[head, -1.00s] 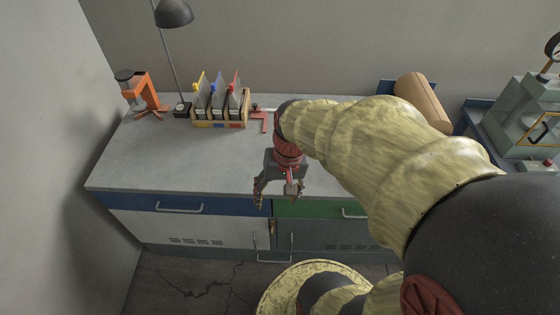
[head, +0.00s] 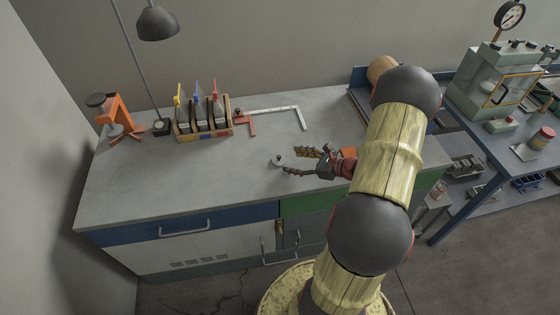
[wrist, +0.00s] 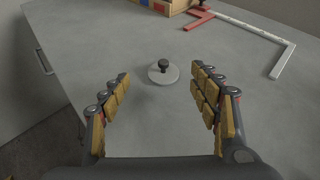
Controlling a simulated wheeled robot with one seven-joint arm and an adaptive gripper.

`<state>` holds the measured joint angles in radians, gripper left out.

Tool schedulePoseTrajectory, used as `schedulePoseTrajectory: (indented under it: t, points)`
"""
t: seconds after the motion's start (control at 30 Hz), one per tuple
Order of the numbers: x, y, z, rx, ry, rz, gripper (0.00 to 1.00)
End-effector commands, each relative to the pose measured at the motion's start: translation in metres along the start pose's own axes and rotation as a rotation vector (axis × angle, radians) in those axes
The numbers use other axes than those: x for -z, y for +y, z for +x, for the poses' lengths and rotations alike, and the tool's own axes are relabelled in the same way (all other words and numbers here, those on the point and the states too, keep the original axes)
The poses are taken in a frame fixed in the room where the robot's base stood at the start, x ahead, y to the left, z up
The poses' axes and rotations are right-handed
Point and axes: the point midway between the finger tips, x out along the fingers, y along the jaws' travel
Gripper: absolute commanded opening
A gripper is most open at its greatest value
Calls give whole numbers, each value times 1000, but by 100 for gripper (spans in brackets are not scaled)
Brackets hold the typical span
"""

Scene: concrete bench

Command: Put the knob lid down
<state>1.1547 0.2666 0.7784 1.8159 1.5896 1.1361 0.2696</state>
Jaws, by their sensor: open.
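The knob lid, a pale grey disc with a dark knob, lies flat on the bench. It shows in the wrist view (wrist: 163,72) just beyond my fingertips and between their lines, and in the head view (head: 278,161) left of my gripper. My gripper (head: 302,162) is open and low over the bench top, pointing left, with nothing between its fingers. In the wrist view my gripper (wrist: 160,82) shows two spread fingers with yellow pads, apart from the lid.
The concrete bench (head: 130,190) is bare left of the lid. Behind it stand a wooden rack (head: 205,125), a red and white square (head: 275,113), a lamp (head: 157,22) and an orange tool (head: 115,110). A blue table (head: 480,110) stands at right.

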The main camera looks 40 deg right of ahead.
Motion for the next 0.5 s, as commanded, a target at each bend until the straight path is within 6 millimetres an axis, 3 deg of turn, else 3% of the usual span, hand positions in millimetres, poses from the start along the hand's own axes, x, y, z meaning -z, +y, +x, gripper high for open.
schedulePoseTrajectory:
  t: [0.17,0.5]
  points:
    - [-5,-4,9,16,-20,47,62]
    - [-2,-5,47,13,-19,43,62]
